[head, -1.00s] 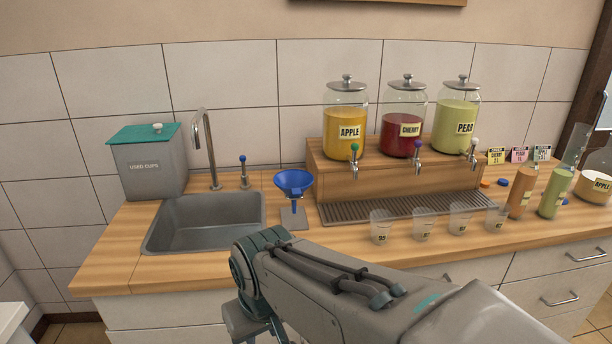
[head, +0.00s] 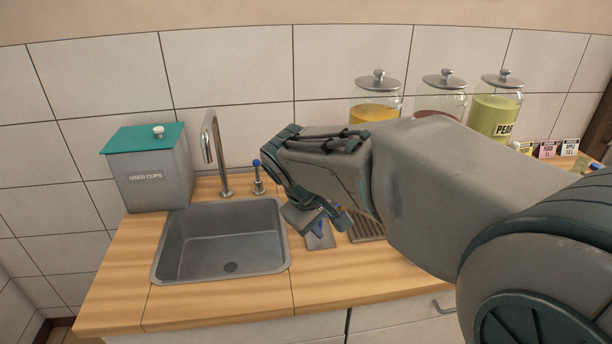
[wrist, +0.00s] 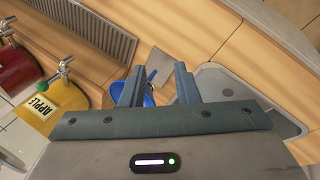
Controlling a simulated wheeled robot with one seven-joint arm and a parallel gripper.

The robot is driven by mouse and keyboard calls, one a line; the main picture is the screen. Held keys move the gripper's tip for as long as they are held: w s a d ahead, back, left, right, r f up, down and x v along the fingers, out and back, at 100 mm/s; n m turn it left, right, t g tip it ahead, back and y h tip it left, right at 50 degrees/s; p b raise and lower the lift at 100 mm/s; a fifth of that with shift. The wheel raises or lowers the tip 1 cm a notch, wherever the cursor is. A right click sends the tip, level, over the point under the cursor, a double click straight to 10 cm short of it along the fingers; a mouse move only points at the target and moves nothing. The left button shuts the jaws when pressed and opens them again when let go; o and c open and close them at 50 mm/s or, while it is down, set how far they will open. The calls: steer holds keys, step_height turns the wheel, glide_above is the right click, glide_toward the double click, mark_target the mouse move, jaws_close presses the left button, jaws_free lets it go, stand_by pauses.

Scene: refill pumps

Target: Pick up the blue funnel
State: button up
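The blue funnel (wrist: 148,99) shows in the wrist view partly between my fingers and partly behind the left one. Its grey stand plate (wrist: 158,75) is just beyond it. In the head view my gripper (head: 322,224) is over the funnel's spot right of the sink, and only small bits of blue show around it. The wrist view shows my gripper (wrist: 160,72) open, with its two fingers apart and nothing clearly held. The funnel sits nearer the left finger. I cannot tell whether the fingers touch it.
The sink (head: 221,240) with its faucet (head: 213,150) and a blue-tipped dispenser (head: 258,178) is left of my gripper. The used cups bin (head: 152,178) stands farther left. The juice jars (head: 494,115) and drip grate (head: 367,226) are to the right, partly behind my arm. The front counter is clear.

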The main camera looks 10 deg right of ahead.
steer(key=w+a+r+n+t+h+p, duration=0.1)
steer(key=w+a+r+n+p, duration=0.2)
steer(key=w, duration=0.5)
steer(key=shift+w+a+p+x, duration=0.15)
steer(key=shift+a+x, duration=0.1)
steer(key=shift+x, duration=1.75)
steer(key=shift+w+a+p+x, duration=0.1)
steer(key=shift+a+x, duration=0.15)
steer(key=shift+x, duration=1.75)
steer(key=shift+w+a+p+x, duration=0.15)
steer(key=shift+a+x, duration=0.1)
steer(key=shift+x, duration=1.75)
steer(key=shift+f, duration=0.2)
steer(key=shift+s, duration=0.1)
steer(key=shift+c, duration=0.3)
jaws_close()
